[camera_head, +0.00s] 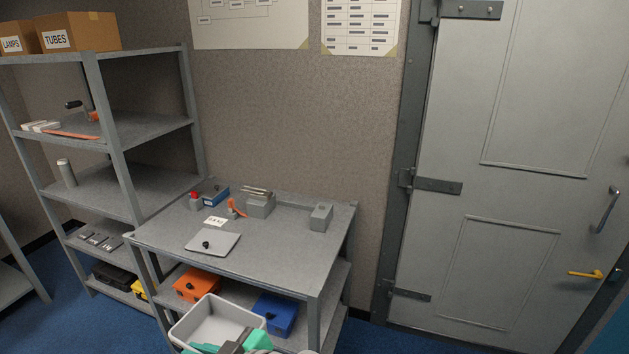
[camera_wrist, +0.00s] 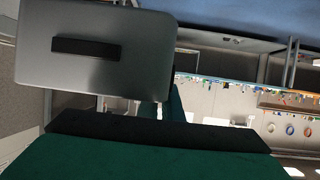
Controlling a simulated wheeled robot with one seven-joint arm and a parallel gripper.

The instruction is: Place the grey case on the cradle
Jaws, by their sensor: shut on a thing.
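The grey case (camera_wrist: 95,45) fills the upper left of the wrist view, a smooth grey box with a black bar handle on its face. My gripper (camera_head: 232,344), with green fingers, shows at the bottom edge of the head view, shut on the case. Its green finger with a dark pad (camera_wrist: 160,145) lies across the bottom of the wrist view. Most of the case is hidden or cut off in the head view.
The grey desk (camera_head: 285,250) holds grey blocks (camera_head: 321,217) and small tools at its back. An orange case (camera_head: 197,284) and a blue case (camera_head: 275,312) sit on its lower shelf. A light-grey bin (camera_head: 189,329) stands in front. The desk's right front is clear.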

